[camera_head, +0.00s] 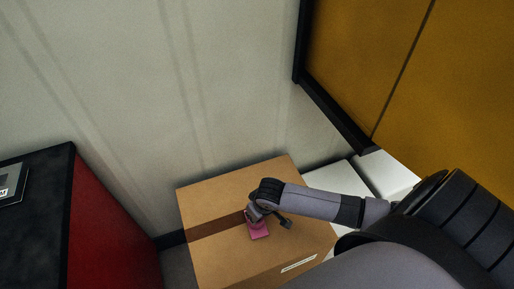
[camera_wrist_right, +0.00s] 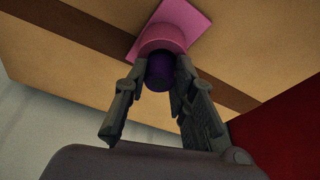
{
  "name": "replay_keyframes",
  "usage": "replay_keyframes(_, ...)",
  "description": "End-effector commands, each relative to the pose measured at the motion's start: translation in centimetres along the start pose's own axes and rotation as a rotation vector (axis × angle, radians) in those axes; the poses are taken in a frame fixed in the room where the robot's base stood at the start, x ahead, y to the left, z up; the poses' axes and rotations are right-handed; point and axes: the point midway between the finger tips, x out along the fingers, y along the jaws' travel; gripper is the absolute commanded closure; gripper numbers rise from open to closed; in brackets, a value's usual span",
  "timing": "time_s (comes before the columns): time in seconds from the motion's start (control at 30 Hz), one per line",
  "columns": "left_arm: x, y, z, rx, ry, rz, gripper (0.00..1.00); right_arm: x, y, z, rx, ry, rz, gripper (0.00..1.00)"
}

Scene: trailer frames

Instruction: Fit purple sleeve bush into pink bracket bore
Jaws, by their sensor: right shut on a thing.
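The pink bracket (camera_head: 258,232) sits on top of the cardboard box, with my right gripper (camera_head: 262,216) right over it. In the right wrist view the bracket (camera_wrist_right: 190,18) shows a flat square plate and a round raised boss. The purple sleeve bush (camera_wrist_right: 160,73) is between the fingertips of my right gripper (camera_wrist_right: 158,78), which is shut on it. The bush is at the boss's mouth and roughly in line with it. I cannot tell whether it touches or has entered the bore. The bush is hidden in the head view. My left gripper is not in view.
The cardboard box (camera_head: 225,255) has a brown tape strip and bare room around the bracket. A red and black cabinet (camera_head: 105,235) stands at the left. A pale wall (camera_head: 140,90) rises behind. A yellow panel (camera_head: 365,50) and white boxes (camera_head: 385,172) are at the right.

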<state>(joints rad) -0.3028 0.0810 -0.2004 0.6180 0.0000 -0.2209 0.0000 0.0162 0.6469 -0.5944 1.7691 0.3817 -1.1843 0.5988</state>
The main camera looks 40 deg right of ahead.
Motion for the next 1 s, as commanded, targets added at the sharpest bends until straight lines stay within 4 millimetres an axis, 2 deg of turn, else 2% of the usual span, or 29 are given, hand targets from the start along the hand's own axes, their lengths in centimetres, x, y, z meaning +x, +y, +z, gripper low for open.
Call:
replay_keyframes(0.17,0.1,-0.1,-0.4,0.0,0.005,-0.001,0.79,0.3,0.0,0.5,0.0,-0.01,0.0,1.0)
replay_keyframes(0.2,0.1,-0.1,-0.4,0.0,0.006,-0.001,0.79,0.3,0.0,0.5,0.0,-0.012,0.0,0.76)
replay_keyframes(0.5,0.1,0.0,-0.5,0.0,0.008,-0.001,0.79,0.3,0.0,0.5,0.0,-0.01,0.0,0.56)
replay_keyframes(0.83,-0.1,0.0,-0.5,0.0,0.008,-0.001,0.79,0.1,0.0,0.3,0.0,-0.007,0.0,0.56)
replay_keyframes(1.0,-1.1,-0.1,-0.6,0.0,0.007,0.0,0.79,-0.8,0.0,0.2,0.0,-0.007,0.0,0.56)
